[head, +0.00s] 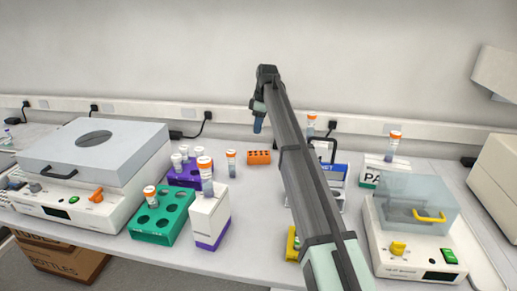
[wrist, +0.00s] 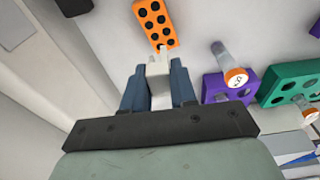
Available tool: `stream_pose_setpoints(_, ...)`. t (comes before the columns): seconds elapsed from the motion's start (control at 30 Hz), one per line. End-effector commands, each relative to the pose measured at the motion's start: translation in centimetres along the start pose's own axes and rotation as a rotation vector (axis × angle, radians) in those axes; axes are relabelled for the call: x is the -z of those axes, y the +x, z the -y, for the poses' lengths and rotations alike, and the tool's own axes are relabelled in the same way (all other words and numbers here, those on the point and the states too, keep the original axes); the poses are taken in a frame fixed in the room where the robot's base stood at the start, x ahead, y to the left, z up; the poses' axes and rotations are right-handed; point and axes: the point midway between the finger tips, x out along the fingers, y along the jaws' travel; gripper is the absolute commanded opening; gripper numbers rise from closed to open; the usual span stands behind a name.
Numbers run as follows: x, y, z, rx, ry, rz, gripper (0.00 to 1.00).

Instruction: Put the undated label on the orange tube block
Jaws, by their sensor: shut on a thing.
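The orange tube block (head: 259,157) lies on the bench left of my arm in the head view. It shows its dark holes at the top of the wrist view (wrist: 156,22). My gripper (head: 259,124) is raised above the bench, over the area of the block. In the wrist view my gripper (wrist: 158,80) is shut on a small whitish piece, which I take for the label (wrist: 159,66). Its tip appears close to the block's near end; I cannot tell whether they touch. Any writing on it is unreadable, and it cannot be made out in the head view.
A purple rack (head: 184,178), a green rack (head: 160,222) and a white-purple box (head: 209,218) stand left of my arm. An orange-capped tube (head: 231,164) stands near the block. A clear-lidded device (head: 415,238) is at right, a large grey-lidded machine (head: 90,165) at left.

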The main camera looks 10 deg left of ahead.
Motion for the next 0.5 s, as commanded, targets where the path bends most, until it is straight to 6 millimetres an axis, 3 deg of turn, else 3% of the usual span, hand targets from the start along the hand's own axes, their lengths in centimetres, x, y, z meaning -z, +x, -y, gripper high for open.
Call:
stream_pose_setpoints(0.2, -0.6, 3.6, 0.1, 0.002, -0.001, 0.001, 0.00)
stream_pose_setpoints(0.5, -1.0, 6.2, 0.1, 0.001, -0.001, 0.001, 0.00)
